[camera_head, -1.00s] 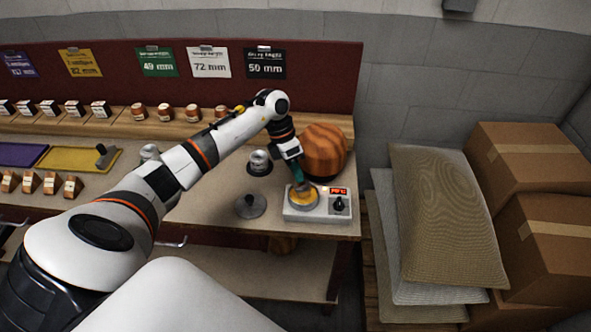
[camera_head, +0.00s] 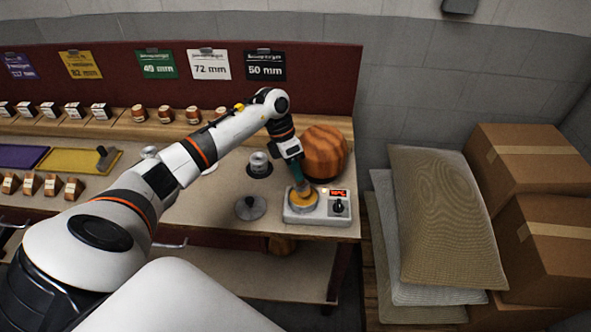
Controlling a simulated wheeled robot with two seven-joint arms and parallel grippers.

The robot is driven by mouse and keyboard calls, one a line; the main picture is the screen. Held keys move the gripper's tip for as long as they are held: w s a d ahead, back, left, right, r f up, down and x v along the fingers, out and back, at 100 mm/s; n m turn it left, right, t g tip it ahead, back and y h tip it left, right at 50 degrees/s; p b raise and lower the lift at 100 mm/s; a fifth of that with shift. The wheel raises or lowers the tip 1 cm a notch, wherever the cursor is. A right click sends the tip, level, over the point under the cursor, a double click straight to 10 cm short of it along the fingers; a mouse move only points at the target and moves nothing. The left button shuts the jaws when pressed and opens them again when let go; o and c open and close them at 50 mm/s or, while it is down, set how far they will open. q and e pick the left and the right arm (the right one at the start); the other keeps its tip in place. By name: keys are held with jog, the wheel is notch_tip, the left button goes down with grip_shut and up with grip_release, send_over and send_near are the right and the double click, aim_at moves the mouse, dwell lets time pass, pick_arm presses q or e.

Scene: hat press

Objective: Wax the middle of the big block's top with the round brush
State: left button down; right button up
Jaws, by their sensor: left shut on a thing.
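The big block (camera_head: 325,150) is a rounded, striped wooden form at the bench's right end. My left gripper (camera_head: 301,186) is in front of it, pointing down, and is shut on the round brush (camera_head: 302,196). Only a little of the brush shows under the gripper. The brush is at a round yellow pot (camera_head: 300,206) on a light heater box (camera_head: 329,216) with a red display and a black knob. I cannot tell how deep the brush sits in it. My right gripper is not in view.
A grey lid with a knob (camera_head: 250,208) lies left of the heater. A metal can (camera_head: 260,163) stands behind it. Small wooden blocks line the back shelf (camera_head: 165,113). Sacks (camera_head: 445,215) and cardboard boxes (camera_head: 520,155) stand right of the bench.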

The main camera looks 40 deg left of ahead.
pick_arm(q)
jog(key=shift+r+p, duration=1.45)
jog(key=shift+r, duration=1.5)
